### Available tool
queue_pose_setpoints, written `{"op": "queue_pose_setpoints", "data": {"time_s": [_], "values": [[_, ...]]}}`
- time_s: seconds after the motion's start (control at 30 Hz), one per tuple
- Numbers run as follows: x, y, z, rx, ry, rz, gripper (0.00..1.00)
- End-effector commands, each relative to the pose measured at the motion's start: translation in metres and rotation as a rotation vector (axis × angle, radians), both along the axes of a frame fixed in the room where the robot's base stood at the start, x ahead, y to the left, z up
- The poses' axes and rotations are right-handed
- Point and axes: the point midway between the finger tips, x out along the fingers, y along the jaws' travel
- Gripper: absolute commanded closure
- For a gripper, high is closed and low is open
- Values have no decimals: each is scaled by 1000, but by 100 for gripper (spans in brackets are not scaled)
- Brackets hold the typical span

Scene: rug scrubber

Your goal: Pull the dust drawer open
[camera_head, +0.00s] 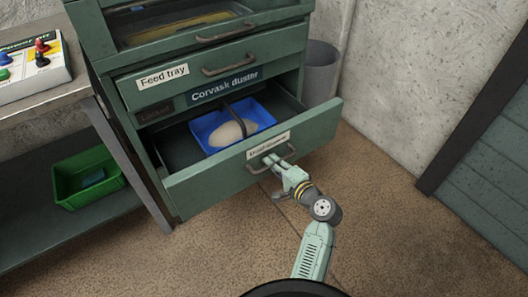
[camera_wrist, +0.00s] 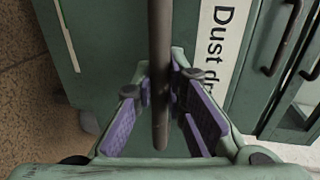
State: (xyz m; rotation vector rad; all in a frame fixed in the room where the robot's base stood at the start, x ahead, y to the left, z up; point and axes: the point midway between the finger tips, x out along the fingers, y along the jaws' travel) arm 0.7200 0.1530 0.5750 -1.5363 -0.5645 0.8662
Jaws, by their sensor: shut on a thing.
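The dust drawer (camera_head: 190,190) is the bottom drawer of a green cabinet and stands well out from it. A blue tray (camera_head: 203,128) with a pale mound of dust (camera_head: 232,132) and a dark handle lies inside it. My gripper (camera_head: 275,163) is at the drawer's front, shut on its bar handle (camera_head: 290,151). In the wrist view the dark handle bar (camera_wrist: 160,75) passes between my purple finger pads, beside the "Dust dr..." label (camera_wrist: 222,45). The fingers partly hide the handle in the head view.
The feed tray drawer (camera_head: 185,84) above is closed, and a strip reads "Corvask duster" (camera_head: 224,86). A bench at left holds a control box (camera_head: 35,68), with a green bin (camera_head: 88,178) below. A grey bin (camera_head: 320,70) stands behind right. The floor in front is clear.

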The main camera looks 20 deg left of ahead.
Motion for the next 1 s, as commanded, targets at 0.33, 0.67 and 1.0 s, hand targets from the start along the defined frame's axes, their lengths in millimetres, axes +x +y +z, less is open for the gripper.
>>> {"op": "queue_pose_setpoints", "data": {"time_s": [0.33, 0.67, 1.0], "values": [[-51, -67, 0, 0, 2, -3, 100], [-76, -98, 1, -1, -1, -2, 100], [-80, -103, 0, 1, -1, 0, 100]]}}
